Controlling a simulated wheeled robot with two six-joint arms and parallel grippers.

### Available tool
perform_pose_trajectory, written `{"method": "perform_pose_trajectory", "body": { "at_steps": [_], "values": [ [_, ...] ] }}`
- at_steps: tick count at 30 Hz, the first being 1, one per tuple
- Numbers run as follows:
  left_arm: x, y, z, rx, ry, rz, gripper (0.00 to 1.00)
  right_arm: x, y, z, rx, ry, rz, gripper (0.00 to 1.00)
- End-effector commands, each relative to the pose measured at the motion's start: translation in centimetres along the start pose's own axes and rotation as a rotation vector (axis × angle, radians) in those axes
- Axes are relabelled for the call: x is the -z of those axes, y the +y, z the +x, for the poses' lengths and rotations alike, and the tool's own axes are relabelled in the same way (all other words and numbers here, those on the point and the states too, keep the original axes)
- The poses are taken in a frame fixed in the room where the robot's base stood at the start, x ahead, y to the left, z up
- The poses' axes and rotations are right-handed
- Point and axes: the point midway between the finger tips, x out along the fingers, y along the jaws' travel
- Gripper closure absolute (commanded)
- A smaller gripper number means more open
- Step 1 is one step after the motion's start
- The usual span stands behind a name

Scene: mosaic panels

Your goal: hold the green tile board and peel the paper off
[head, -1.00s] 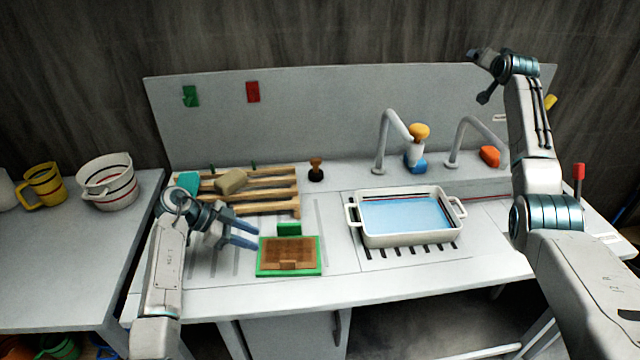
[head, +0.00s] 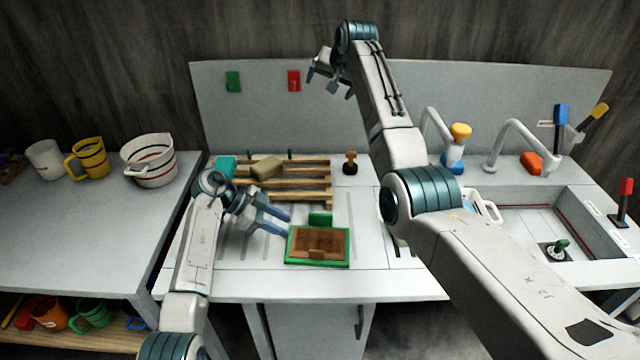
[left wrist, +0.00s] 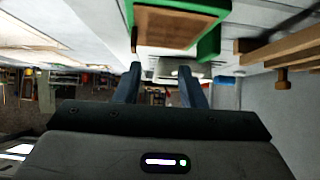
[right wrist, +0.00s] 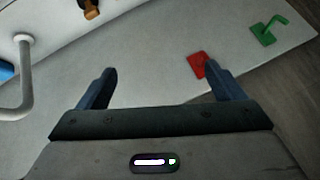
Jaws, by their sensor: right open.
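The green tile board (head: 290,259) lies flat on the counter, with brown paper (head: 318,243) over its face inside the green rim. A small flap shows at the paper's front edge, and a green block (head: 320,219) stands at the board's back. My left gripper (head: 287,224) is open and empty just left of the board, fingers pointing at its left edge. In the left wrist view, the green rim (left wrist: 208,45) and the paper (left wrist: 168,28) show beyond the parted fingers. My right gripper (head: 332,86) is open and empty, raised before the back panel.
A slatted wooden rack (head: 313,185) with a sponge (head: 267,167) stands behind the left gripper. A brown-handled stamp (head: 350,163) is at the back. A sink (head: 520,225) is at right.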

Motion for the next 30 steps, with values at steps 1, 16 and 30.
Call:
{"method": "perform_pose_trajectory", "body": {
  "at_steps": [1,16,30],
  "values": [
    [0.0,0.0,0.0,0.000,0.000,0.000,0.64,-2.9,0.1,1.6,-0.036,-0.071,-0.018,0.11],
    [0.0,0.0,0.0,0.000,0.000,0.000,0.64,-22.3,6.1,8.2,-0.336,-0.580,-0.133,0.11],
    [0.0,0.0,0.0,0.000,0.000,0.000,0.64,-26.4,8.6,12.6,-0.355,-0.614,-0.139,0.11]
  ]
}}
